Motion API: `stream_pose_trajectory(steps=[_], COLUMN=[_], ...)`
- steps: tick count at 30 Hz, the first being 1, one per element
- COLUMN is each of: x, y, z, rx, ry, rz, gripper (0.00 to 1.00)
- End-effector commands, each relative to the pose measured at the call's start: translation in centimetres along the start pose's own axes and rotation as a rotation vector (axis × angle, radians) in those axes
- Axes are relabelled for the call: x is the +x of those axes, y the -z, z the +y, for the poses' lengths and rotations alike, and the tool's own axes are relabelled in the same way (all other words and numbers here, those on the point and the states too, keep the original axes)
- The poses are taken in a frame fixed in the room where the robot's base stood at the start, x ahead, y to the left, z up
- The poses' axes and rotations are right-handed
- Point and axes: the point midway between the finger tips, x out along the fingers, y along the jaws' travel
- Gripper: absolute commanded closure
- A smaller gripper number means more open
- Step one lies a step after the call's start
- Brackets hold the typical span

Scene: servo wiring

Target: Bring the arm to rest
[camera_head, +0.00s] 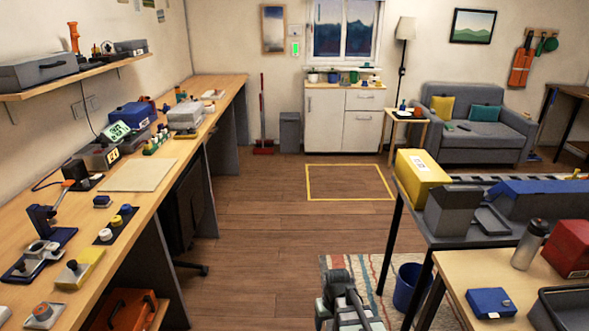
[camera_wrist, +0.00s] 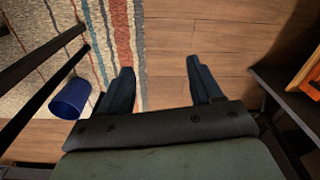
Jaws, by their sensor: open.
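My gripper (camera_wrist: 160,82) is open in the wrist view. Its two dark fingers stand wide apart with nothing between them. Beneath them are the wooden floor and the edge of the striped rug. In the head view, part of my arm (camera_head: 343,303) shows at the bottom centre, low over the floor between the left workbench and the right tables. The fingers cannot be made out in that view. The arm appears folded low and touches nothing that I can see.
A long workbench (camera_head: 140,176) with several devices runs along the left. Tables (camera_head: 455,275) stand at the right, with a blue bin (camera_head: 408,288) below, also in the wrist view (camera_wrist: 70,99). An orange case (camera_head: 131,309) sits under the bench. The middle floor (camera_head: 262,235) is clear.

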Motion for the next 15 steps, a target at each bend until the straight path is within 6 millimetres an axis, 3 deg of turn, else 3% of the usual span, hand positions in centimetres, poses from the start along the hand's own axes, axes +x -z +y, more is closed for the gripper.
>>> stream_pose_trajectory(steps=[1, 9, 15], x=[0.4, 2.1, 4.9], y=[-1.4, -5.9, -7.9], z=[1.2, 5.5, 4.8], rx=[0.042, 0.222, 0.213], ry=[-0.007, -0.039, -0.031], rz=[-0.005, -0.018, -0.078], gripper=[0.36, 0.36, 0.36])
